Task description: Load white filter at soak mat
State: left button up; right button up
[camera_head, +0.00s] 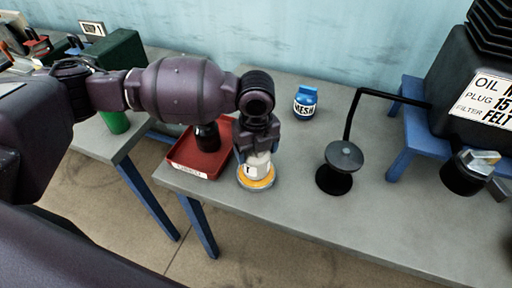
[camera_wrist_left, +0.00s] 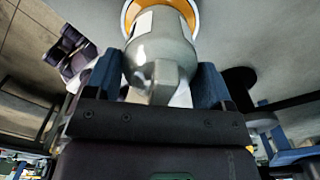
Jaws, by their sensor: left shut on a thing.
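I cannot tell whether the filter's base touches the mat. My right gripper is not in view.
A red tray (camera_head: 183,158) holding a dark object (camera_head: 207,136) lies just left. A blue-and-white FRESH container (camera_head: 305,102) stands behind. A black stand (camera_head: 344,157) with a bent rod and a dark oil machine (camera_head: 470,90) are at right. The table's front right is clear.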

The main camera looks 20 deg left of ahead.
pick_arm(q)
jog(key=shift+f, duration=0.4)
dwell(0.4)
jog(key=shift+s+f, duration=0.1)
jog(key=shift+f, duration=0.15)
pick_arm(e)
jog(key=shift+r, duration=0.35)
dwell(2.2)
pick_arm(q)
notch_tip(320, 180, up, 2)
jog(key=shift+r+p, duration=0.1)
jog(key=shift+p, duration=0.9)
jog(key=shift+r, duration=0.35)
jog(key=shift+r+p, duration=0.65)
jog(key=shift+p, duration=0.15)
jog(key=shift+r+p, duration=0.6)
jog(key=shift+r, duration=0.1)
jog(key=shift+r+p, duration=0.95)
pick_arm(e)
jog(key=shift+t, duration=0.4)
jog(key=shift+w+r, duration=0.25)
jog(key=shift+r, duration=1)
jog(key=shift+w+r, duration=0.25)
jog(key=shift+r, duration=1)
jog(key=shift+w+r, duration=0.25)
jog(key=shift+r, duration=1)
pick_arm(q)
jog(key=shift+f, duration=0.1)
